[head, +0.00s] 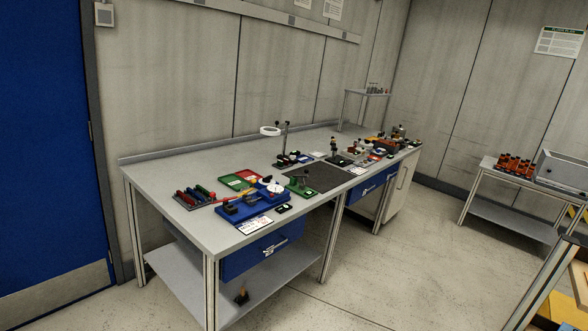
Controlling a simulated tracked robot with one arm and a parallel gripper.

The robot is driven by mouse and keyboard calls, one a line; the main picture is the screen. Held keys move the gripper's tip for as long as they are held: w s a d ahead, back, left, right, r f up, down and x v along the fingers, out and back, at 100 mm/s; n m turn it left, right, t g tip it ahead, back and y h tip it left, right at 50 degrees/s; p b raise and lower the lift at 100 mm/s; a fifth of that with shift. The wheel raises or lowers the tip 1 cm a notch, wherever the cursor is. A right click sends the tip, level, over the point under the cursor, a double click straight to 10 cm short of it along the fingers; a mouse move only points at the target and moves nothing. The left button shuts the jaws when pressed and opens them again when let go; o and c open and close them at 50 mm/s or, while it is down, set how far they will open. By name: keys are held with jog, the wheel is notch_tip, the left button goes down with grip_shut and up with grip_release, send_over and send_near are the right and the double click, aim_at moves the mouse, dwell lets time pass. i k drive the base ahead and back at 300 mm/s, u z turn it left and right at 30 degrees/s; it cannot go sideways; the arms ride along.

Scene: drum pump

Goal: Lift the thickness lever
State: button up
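A round white dial (275,188) sits at the right end of a blue fixture (250,206) on the near half of the long grey workbench (185,222). A small red part shows next to the dial. A thickness lever cannot be made out at this distance. A green device (301,183) stands just right of the dial, beside a dark mat (328,177). My gripper is not in view.
Red and green trays (247,174) and a rack of coloured cylinders (194,197) lie nearby. A ring-shaped lamp (270,131) stands behind. A side table (491,180) is at right. Open floor (400,265) lies before the bench; a framed stand (540,285) occupies the lower right.

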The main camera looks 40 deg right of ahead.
aim_at(306, 171)
jog(key=u, duration=0.05)
jog(key=i, duration=1.85)
jog(key=z, duration=1.85)
jog(key=i, duration=2.05)
jog(key=u, duration=0.4)
